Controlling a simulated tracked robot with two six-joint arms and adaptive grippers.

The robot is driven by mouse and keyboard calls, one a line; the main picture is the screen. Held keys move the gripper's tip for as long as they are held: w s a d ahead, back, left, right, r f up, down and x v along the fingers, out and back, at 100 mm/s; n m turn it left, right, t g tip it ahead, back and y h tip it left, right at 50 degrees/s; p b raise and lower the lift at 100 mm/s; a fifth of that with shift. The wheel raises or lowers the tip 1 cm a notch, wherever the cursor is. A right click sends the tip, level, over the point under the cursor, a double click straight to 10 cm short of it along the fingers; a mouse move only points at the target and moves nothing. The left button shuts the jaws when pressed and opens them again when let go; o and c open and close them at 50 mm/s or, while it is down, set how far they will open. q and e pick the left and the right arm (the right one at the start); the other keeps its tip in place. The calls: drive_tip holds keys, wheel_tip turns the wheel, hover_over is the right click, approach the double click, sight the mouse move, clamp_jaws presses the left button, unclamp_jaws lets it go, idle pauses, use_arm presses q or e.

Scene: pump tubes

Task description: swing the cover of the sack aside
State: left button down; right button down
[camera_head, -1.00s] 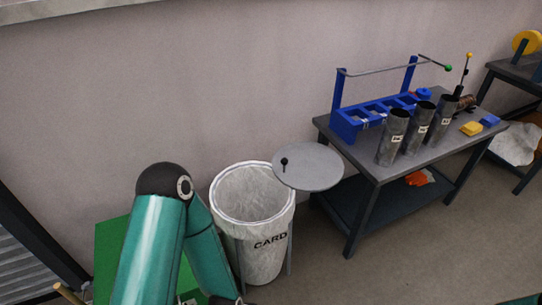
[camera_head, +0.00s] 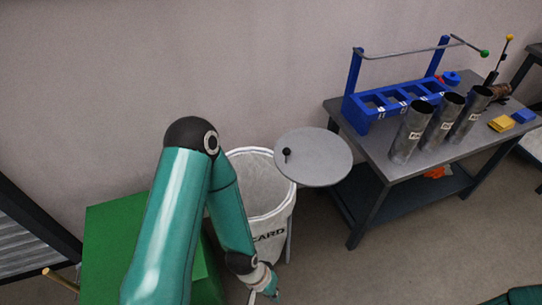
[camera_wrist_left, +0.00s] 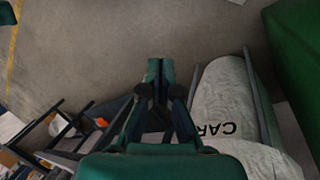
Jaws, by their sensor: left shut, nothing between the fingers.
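The sack (camera_head: 277,222) is a white bag marked "CARD" in a stand, with its mouth open at the top. Its cover (camera_head: 320,160) is a round grey disc with a black knob (camera_head: 287,153). The cover lies to the right of the mouth, its left edge near the rim. My left arm crosses in front of the sack and hides its left side. My left gripper (camera_head: 268,294) is low in front of the sack, partly cut off by the frame. In the left wrist view, the left gripper (camera_wrist_left: 160,72) is shut and empty, beside the sack (camera_wrist_left: 225,105). My right gripper is out of view.
A green box (camera_head: 105,240) stands left of the sack. A grey table (camera_head: 375,160) at the right carries a blue rack (camera_head: 370,112), several metal tubes (camera_head: 411,130) and yellow (camera_head: 501,123) and blue blocks. Open floor (camera_head: 400,270) lies in front of the table.

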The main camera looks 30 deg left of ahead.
use_arm(q)
drive_tip(key=w+a+r+n+t+b, duration=0.1)
drive_tip(key=w+a+b, duration=0.35)
drive_tip(key=w, duration=0.85)
drive_tip(key=w+a+r+n+t+b, duration=0.1)
drive_tip(key=w+a+b, duration=0.1)
drive_tip(key=w+a, duration=0.85)
drive_tip(key=w+a+r+n+t+y+b, duration=0.2)
drive_tip(key=w+a+r+t+b, duration=0.45)
drive_tip(key=w+a, duration=0.75)
drive_tip(key=w+d+f+g, duration=0.2)
drive_tip(key=w+d+f, duration=0.2)
drive_tip(key=w+f, duration=0.2)
drive_tip(key=shift+w+f, duration=0.25)
drive_tip(key=shift+f, duration=0.05)
